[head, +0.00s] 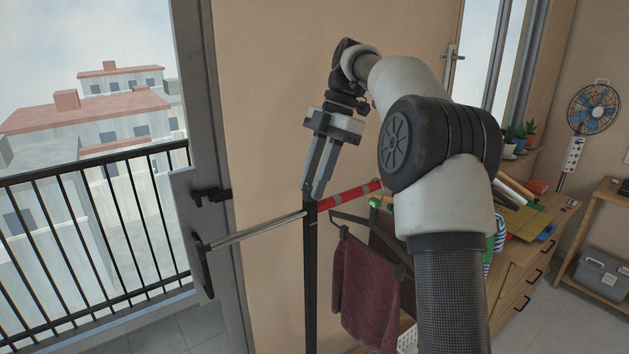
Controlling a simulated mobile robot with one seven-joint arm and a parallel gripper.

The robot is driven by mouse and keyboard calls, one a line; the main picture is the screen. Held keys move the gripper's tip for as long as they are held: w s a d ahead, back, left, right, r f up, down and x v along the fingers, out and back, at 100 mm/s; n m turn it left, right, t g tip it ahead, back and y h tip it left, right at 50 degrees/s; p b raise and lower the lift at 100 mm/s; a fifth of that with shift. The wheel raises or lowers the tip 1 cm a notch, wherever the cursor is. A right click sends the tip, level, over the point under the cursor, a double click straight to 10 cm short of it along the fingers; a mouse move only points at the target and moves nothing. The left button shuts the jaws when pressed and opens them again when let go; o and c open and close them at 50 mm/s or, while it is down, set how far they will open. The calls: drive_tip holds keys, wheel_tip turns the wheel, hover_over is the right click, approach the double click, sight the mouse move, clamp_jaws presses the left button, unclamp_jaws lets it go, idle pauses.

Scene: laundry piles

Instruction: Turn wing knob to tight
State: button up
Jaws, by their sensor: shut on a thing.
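My gripper (313,192) points down at the top of a black upright post (310,270) in the middle of the head view. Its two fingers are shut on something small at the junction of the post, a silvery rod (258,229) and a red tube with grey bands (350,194). This is most likely the wing knob, but the fingertips hide it and its shape and setting cannot be made out. The rod runs left to a dark end plate (201,265) by the door frame.
A maroon cloth (367,290) hangs on a dark hanger just right of the post. A wooden dresser (520,262) with cluttered top stands at right. A black balcony railing (90,240) is at left. My arm covers the right centre.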

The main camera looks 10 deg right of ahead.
idle(0.4)
drive_tip(key=o, duration=1.1)
drive_tip(key=shift+c, duration=0.2)
